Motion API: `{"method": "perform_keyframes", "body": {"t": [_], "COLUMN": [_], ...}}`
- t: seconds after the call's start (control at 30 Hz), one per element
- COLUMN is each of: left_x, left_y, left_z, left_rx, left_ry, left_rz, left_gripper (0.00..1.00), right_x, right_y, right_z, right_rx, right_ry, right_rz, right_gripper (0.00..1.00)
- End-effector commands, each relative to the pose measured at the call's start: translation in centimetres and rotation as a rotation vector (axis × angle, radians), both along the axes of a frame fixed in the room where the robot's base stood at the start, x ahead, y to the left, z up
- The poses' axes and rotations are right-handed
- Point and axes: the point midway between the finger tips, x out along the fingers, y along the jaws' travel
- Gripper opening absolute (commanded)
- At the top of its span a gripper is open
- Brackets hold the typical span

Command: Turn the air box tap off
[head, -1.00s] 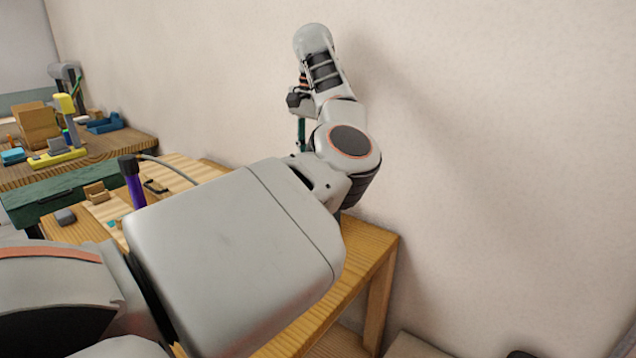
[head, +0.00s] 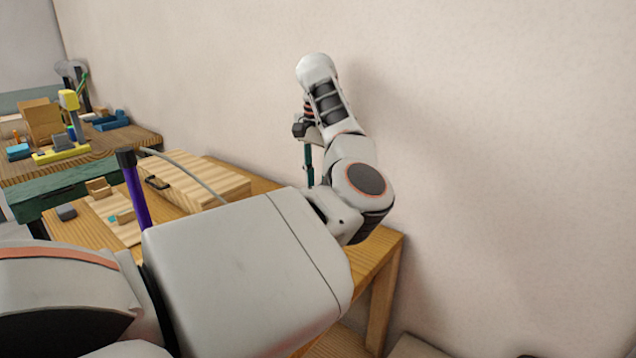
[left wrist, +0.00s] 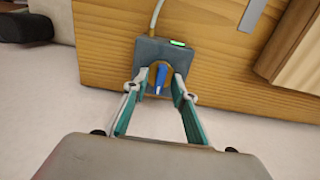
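The air box (left wrist: 150,50) is a small dark grey box with a green light, fixed at the edge of the wooden table in the left wrist view. A hose runs from its top. Its tap (left wrist: 161,78) has a blue lever in front of a brass-coloured part. My left gripper (left wrist: 160,92) is open, with one teal finger on each side of the blue lever. I cannot tell whether a finger touches it. In the head view the left gripper (head: 309,165) points down beyond the table, and my arm hides the air box. My right gripper is not in view.
A wooden case (head: 185,182) with a dark handle lies on the near table (head: 375,258). A purple upright tool (head: 137,195) stands beside it, with a grey hose (head: 190,170) behind. A wall (head: 510,130) rises close behind my left arm.

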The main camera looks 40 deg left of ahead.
Motion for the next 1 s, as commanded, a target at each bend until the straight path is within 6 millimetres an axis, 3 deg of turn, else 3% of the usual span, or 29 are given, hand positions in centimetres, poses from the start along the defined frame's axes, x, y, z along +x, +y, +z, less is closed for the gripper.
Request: {"method": "perform_keyframes", "body": {"t": [0.03,0.1,0.57,1.0], "left_x": [0.0,0.0,-0.1,-0.1], "left_y": [0.0,0.0,0.0,0.0], "left_z": [0.0,0.0,0.2,0.5], "left_rx": [0.0,0.0,0.0,0.0], "left_ry": [0.0,0.0,0.0,-0.003], "left_rz": [0.0,0.0,-0.05,-0.385], "left_gripper": [0.16,0.0,0.0,0.0], "right_x": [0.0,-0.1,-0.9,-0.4], "right_y": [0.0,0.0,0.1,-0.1], "right_z": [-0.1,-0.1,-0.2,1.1], "right_rx": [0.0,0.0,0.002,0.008], "right_ry": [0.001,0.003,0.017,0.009], "right_rz": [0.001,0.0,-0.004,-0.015], "right_gripper": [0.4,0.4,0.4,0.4]}}
